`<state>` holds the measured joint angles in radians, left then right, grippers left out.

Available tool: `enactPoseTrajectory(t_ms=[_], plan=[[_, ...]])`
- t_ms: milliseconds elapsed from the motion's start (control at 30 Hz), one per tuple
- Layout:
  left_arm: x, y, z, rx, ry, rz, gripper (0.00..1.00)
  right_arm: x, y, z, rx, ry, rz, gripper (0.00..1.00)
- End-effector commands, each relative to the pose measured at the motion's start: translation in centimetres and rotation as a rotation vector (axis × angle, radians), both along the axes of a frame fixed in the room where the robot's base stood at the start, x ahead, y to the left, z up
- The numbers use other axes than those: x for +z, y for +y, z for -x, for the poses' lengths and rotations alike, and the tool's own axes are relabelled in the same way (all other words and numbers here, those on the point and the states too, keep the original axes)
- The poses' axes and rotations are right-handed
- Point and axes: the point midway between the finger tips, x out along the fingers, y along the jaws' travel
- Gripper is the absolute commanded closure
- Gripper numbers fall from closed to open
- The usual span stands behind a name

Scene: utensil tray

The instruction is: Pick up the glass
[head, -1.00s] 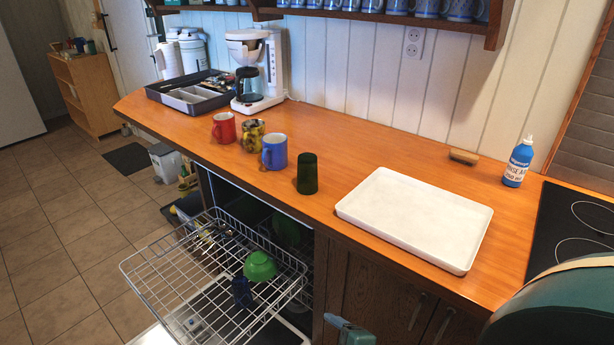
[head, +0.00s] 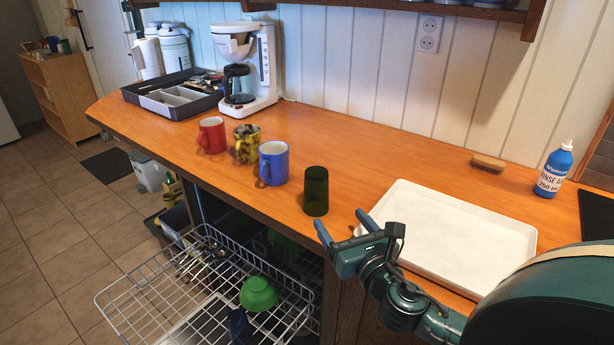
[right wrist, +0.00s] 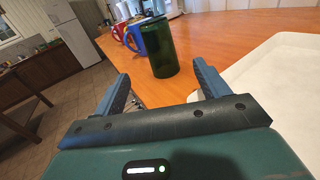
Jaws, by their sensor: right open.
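A dark green glass (head: 316,191) stands on the orange wooden counter (head: 350,150), between the blue mug and the white tray. My right gripper (head: 342,226) is open and empty at the counter's front edge, just right of the glass and apart from it. In the right wrist view the glass (right wrist: 159,48) stands beyond the two blue fingers (right wrist: 162,92), between them in the picture. My left gripper is in neither view.
A white tray (head: 450,215) lies right of the glass, close to my right gripper. Blue (head: 273,163), yellow-patterned (head: 247,143) and red (head: 212,134) mugs stand to the left. The open dishwasher rack (head: 150,285) juts out below, holding a green bowl (head: 258,294).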

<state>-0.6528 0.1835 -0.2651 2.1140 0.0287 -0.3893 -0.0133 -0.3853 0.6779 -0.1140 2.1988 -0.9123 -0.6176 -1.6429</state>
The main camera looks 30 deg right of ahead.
Motion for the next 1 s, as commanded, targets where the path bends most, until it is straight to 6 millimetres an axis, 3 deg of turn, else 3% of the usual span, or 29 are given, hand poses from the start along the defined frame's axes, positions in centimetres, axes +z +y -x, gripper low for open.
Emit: enactPoseTrajectory(t_ms=[167, 300, 500, 767, 1000], plan=[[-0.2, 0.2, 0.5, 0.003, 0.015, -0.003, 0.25, 0.1, -0.2, -1.3, -0.001, -0.001, -0.003, 0.26], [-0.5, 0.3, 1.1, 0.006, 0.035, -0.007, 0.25, 0.2, -0.6, -3.8, -0.002, -0.003, -0.004, 0.26], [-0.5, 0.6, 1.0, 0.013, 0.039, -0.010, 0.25, 0.1, -1.1, -6.9, -0.002, -0.001, -0.004, 0.26], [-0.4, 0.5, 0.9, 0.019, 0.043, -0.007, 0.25, 0.2, -1.4, -8.8, -0.001, 0.000, -0.005, 0.26], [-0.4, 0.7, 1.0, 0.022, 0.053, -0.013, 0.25, 0.4, -1.8, -12.2, -0.001, 0.001, -0.005, 0.26]])
